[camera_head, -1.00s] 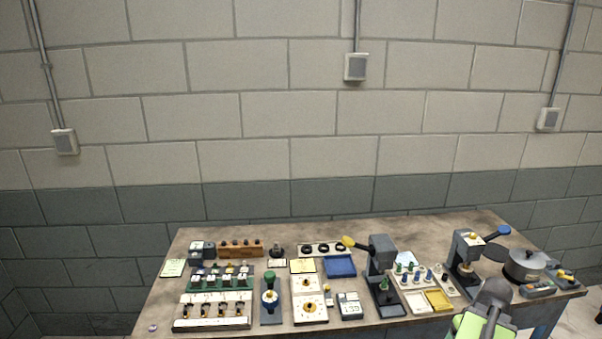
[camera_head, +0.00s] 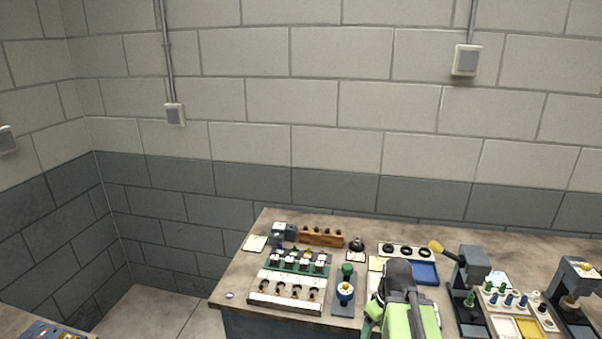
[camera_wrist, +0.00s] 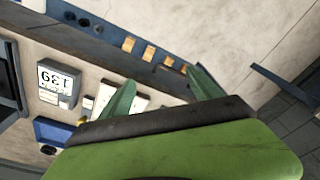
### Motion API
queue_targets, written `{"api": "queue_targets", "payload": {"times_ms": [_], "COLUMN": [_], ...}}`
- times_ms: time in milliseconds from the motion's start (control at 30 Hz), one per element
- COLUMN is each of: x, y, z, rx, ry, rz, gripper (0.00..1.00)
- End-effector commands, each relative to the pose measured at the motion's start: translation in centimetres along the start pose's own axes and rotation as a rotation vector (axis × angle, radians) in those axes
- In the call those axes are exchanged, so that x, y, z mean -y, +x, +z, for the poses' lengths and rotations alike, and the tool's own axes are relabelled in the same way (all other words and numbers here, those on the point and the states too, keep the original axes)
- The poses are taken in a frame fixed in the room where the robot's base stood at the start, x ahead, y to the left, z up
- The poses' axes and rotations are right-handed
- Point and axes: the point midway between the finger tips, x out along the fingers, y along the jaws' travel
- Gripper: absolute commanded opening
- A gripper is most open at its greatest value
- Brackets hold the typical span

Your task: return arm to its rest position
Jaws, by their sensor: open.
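My gripper (camera_wrist: 160,92) shows in the wrist view with its two green fingers spread apart and nothing between them. My green and dark grey arm stands at the lower middle of the head view, in front of the workbench (camera_head: 240,270), and covers part of its front edge. The gripper's fingers cannot be made out in the head view. In the wrist view, a white display reading digits (camera_wrist: 60,82) and a blue tray (camera_wrist: 52,132) lie to the left of the fingers, tilted in the picture.
The bench holds a rack of small parts (camera_head: 285,297), a wooden block (camera_head: 321,237), a blue tray (camera_head: 424,272) and a dark press with a yellow-tipped lever (camera_head: 470,268). A block wall (camera_head: 300,150) stands behind. Bare floor (camera_head: 150,312) lies left of the bench.

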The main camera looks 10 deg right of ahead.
Motion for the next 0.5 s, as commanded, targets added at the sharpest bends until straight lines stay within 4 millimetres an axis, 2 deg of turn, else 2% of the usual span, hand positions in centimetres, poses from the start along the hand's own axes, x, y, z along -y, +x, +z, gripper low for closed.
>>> {"api": "queue_targets", "payload": {"times_ms": [33, 100, 200, 267, 400, 500], "x": [2.8, 6.2, 10.4, 12.4, 11.9, 11.9], "y": [0.6, 1.1, 1.6, 1.8, 1.6, 1.5], "z": [-1.6, -3.2, -4.7, -5.1, -4.3, -4.1], "rx": [0.009, 0.023, 0.044, 0.061, 0.090, 0.099], "ry": [-0.026, -0.035, -0.017, 0.037, 0.246, 0.339], "rz": [-0.004, -0.008, -0.007, -0.001, 0.020, 0.027], "gripper": [0.73, 0.73, 0.73, 0.73, 0.73, 0.73]}}
